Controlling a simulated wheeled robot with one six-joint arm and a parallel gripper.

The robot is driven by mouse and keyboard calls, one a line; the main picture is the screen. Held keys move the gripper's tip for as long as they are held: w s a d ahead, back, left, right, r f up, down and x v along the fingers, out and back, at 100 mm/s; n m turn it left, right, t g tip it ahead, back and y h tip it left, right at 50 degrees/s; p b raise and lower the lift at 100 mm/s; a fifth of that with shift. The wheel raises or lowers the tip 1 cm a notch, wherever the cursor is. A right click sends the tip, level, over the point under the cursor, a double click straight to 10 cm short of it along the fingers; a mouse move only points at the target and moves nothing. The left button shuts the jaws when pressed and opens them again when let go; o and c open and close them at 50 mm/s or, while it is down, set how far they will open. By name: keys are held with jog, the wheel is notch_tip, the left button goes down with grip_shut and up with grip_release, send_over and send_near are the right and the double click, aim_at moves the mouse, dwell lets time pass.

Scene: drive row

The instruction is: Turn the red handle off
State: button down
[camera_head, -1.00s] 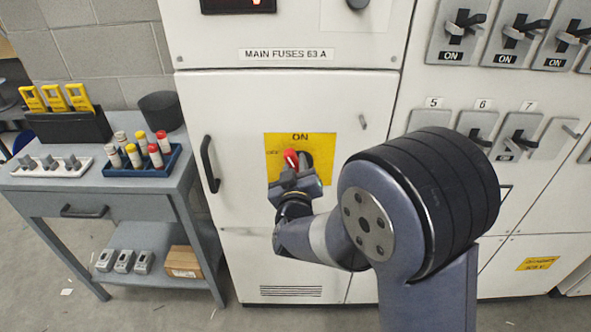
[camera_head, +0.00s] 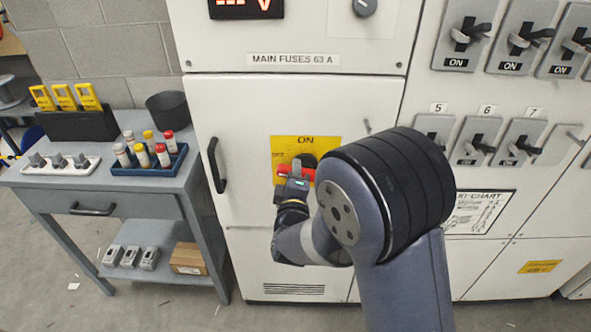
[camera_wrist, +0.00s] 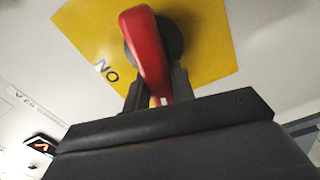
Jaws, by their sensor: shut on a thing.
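The red handle (camera_head: 290,171) sits on a yellow plate (camera_head: 321,145) on the white cabinet door, under the label "MAIN FUSES 63 A". The plate reads "ON" at its top. The handle lies about level, pointing left from its dark round hub. My gripper (camera_head: 297,182) is at the handle and is shut on it. In the wrist view the red handle (camera_wrist: 148,55) runs from the dark hub down between my two fingers (camera_wrist: 156,88). My arm hides the right part of the plate in the head view.
A black door grip (camera_head: 216,165) is left of the plate. Switches (camera_head: 478,140) marked "ON" fill the panel at right. A grey cart (camera_head: 120,205) at left bears a blue tray (camera_head: 150,170) of fuses. The floor before the cabinet is free.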

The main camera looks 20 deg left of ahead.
jog(key=shift+d+f+n, duration=0.15)
jog(key=shift+f+n, duration=0.35)
jog(key=shift+n, duration=0.6)
jog(key=c, duration=1.2)
grip_release()
jog(key=shift+r, duration=0.1)
jog(key=shift+s, duration=0.25)
jog(key=v, duration=1)
jog(key=shift+s+b, duration=0.15)
jog(key=shift+b, duration=0.3)
